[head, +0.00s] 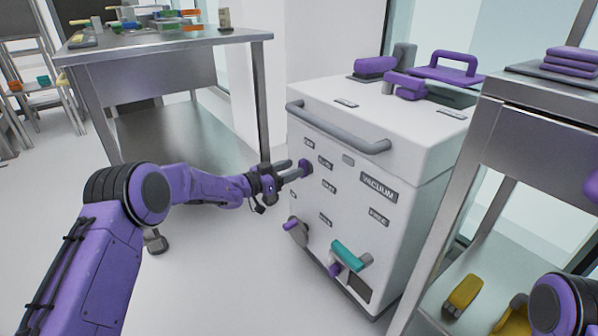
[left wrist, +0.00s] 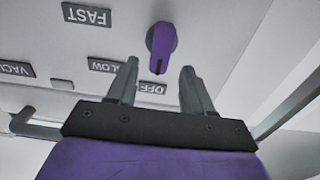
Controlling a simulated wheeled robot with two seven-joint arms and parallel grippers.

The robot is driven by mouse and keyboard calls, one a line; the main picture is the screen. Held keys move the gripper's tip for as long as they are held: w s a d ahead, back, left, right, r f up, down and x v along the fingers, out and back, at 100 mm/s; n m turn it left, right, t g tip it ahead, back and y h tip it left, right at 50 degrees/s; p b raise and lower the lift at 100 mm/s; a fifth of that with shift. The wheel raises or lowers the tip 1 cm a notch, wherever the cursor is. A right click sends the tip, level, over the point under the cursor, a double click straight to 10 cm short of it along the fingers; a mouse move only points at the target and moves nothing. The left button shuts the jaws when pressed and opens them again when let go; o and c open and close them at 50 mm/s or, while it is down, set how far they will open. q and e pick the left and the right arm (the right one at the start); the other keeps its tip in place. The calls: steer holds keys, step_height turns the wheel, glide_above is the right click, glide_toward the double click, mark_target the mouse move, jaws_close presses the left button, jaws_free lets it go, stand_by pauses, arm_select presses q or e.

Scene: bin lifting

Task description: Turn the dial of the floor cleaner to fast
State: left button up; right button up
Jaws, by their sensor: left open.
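The floor cleaner (head: 436,152) is a white boxy machine with a grey handle bar and a "VACUUM" label. Its purple dial (head: 305,166) is on the upper left of the front face, partly hidden by my left gripper (head: 292,171) in the head view. In the left wrist view the dial (left wrist: 161,42) shows whole, with its narrow end toward the "OFF" label (left wrist: 152,88). The "SLOW" label (left wrist: 107,66) and "FAST" label (left wrist: 87,15) lie to the left, upside down. My left gripper (left wrist: 160,66) is open, its fingers spread either side of the dial's line. Contact cannot be told.
A teal handle (head: 347,254) and a purple lever (head: 290,226) stick out lower on the cleaner. A metal table (head: 165,42) stands behind left; a metal cart (head: 500,115) stands close at right. Open floor lies left of the cleaner.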

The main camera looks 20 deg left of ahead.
mark_target(299, 166)
arm_select(q)
steer(key=shift+b+x, duration=0.3)
steer(key=shift+x, duration=0.95)
steer(key=shift+w+d+r, duration=0.1)
steer(key=shift+w+d, duration=0.1)
steer(key=shift+d, duration=0.1)
jaws_close()
